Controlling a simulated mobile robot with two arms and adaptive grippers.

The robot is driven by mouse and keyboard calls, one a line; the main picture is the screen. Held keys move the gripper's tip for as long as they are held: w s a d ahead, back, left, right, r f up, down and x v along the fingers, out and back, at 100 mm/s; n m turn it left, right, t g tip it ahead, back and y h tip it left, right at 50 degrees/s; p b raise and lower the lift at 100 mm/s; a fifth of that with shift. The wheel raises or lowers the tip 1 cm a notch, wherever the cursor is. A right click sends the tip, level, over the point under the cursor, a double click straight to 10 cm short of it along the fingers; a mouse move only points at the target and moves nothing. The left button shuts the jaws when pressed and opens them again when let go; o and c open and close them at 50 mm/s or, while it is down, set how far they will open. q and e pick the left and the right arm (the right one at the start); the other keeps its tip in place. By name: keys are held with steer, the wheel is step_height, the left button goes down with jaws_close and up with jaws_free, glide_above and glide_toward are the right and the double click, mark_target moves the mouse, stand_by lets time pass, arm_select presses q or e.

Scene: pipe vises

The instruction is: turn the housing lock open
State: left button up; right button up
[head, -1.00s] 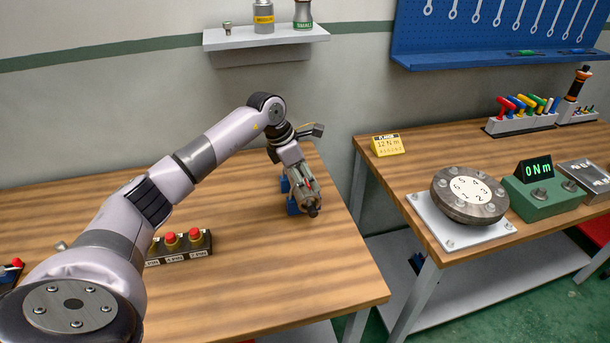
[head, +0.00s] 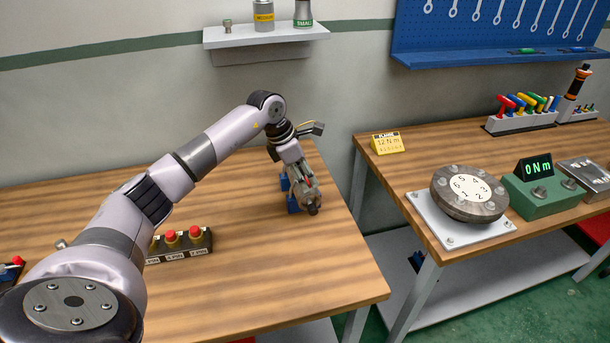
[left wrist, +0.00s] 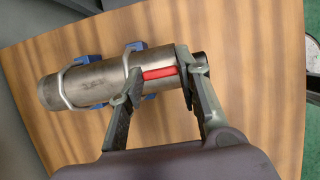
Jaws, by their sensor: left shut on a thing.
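The metal cylindrical housing (left wrist: 85,83) lies across blue vises (left wrist: 78,68) with pale wire-like clamps over it, in the left wrist view. A red bar (left wrist: 159,73), which looks like the lock, lies along its right part. My left gripper (left wrist: 160,72) is shut on the red bar, with one finger at each end of it. The dark end of the housing shows just past the right finger. In the head view my left gripper (head: 305,190) hides most of the housing, and a blue vise (head: 291,205) shows beside it. My right gripper is not in view.
A block with red buttons (head: 180,245) stands left of the vises on the wooden table (head: 270,275). A gap separates this table from the right bench, which holds a numbered flange (head: 468,193) and a green meter (head: 542,190) reading 0 Nm.

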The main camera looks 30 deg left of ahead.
arm_select(q)
steer(key=shift+n, duration=0.3)
steer(key=n+t+y+b, duration=0.1)
steer(key=n, duration=0.2)
steer(key=shift+d+n, duration=0.1)
steer(key=shift+n, duration=0.3)
steer(key=n+y+b, duration=0.1)
steer(key=n+y, duration=0.1)
steer(key=n, duration=0.2)
steer(key=shift+d+b, duration=0.2)
steer(key=shift+b, duration=0.15)
steer(key=n+y+b, duration=0.1)
steer(key=n, duration=0.1)
steer(key=n+b, duration=0.1)
steer(key=n, duration=0.2)
steer(key=shift+d+y, duration=0.15)
steer(key=shift+y, duration=0.25)
steer(key=n+g+y+b, duration=0.1)
steer(key=n, duration=0.3)
steer(key=shift+w+d, duration=0.1)
steer(key=shift+n+g, duration=0.3)
steer(key=shift+n, duration=0.1)
steer(key=shift+y, duration=0.3)
steer(key=o, duration=1.1)
steer(key=shift+o, duration=0.2)
